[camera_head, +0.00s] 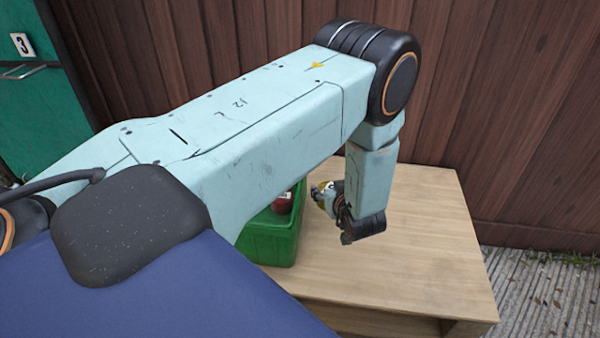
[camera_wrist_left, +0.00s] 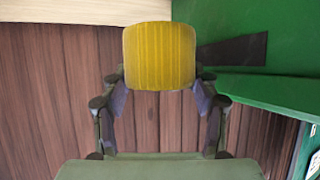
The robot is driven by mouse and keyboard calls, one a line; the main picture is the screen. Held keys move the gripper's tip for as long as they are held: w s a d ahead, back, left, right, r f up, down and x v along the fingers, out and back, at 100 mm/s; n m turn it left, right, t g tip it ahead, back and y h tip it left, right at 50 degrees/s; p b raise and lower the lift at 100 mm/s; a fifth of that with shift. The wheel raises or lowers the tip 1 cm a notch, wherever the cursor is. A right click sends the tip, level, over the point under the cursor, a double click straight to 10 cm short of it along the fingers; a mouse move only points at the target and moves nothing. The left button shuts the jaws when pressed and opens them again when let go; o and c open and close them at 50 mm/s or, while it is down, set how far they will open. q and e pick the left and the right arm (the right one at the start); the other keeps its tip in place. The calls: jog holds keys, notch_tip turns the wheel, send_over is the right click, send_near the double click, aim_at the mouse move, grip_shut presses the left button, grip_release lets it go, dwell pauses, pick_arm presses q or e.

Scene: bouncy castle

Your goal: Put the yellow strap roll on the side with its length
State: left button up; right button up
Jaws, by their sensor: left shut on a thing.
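The yellow strap roll (camera_wrist_left: 160,55) is held between the two fingers of my left gripper (camera_wrist_left: 162,82) in the left wrist view. Its ribbed yellow face fills the space between the fingertips. I cannot tell whether the roll touches the tabletop. My right gripper is not in view.
The green crate (camera_head: 268,240) stands on the wooden table (camera_head: 425,240), partly hidden by my left arm, with a dark red item (camera_head: 283,203) inside. It shows at the right in the wrist view (camera_wrist_left: 280,92). The table's right part is clear. A plank wall (camera_head: 520,120) stands behind.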

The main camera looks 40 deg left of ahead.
pick_arm(q)
notch_tip(320, 180, down, 10)
jog(key=b, duration=0.4)
jog(key=shift+b, duration=0.4)
jog(key=shift+r, duration=0.1)
jog(key=o, duration=1.3)
jog(key=shift+f, duration=0.2)
